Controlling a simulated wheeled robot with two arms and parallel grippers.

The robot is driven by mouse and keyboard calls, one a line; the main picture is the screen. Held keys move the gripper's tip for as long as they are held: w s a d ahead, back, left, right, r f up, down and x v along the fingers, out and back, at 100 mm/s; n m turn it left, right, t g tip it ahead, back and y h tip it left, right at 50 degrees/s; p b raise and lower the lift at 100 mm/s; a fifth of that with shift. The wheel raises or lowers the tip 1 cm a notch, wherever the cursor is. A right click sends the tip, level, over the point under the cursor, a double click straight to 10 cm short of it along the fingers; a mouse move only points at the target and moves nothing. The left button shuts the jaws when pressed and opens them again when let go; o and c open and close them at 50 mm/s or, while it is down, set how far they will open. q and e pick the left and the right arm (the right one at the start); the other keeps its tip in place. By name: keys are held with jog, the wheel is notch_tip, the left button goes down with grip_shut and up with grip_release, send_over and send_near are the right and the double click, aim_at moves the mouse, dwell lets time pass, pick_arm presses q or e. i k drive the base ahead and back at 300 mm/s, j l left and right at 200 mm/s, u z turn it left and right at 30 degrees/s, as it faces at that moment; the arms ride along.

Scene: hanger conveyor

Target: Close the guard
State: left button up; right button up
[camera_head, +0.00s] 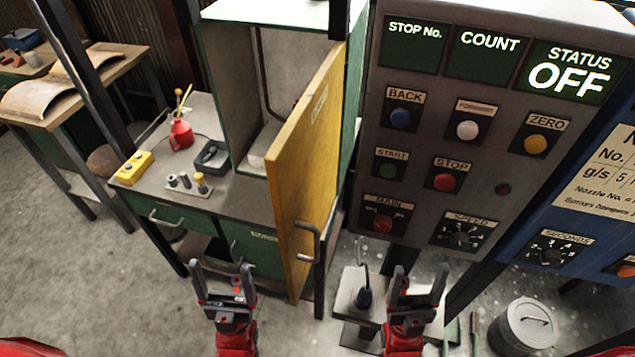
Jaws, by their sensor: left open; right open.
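A yellow hinged panel (305,150), which looks like the guard, stands swung open from the green cabinet (235,100) on the workbench. A label is on its face, too small to read. A grey bar handle (312,242) is on its lower right part. The cabinet's inside shows to the left of the panel. My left gripper (221,270) is open and empty, low in the view, to the left of the panel's lower end. My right gripper (414,273) is open and empty, to the right of the handle and apart from it.
A grey control box (470,130) with buttons, its status reading OFF, stands right of the panel. The workbench (215,205) holds a red oil can (181,133) and a yellow button box (134,168). A lidded metal bin (523,327) is at lower right. Floor at lower left is clear.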

aim_at(300, 164)
jog(key=k+l, duration=0.2)
jog(key=k, duration=0.15)
jog(key=k+l, duration=0.15)
jog(key=k, duration=0.2)
jog(key=k+l, duration=0.2)
jog(key=k, duration=0.15)
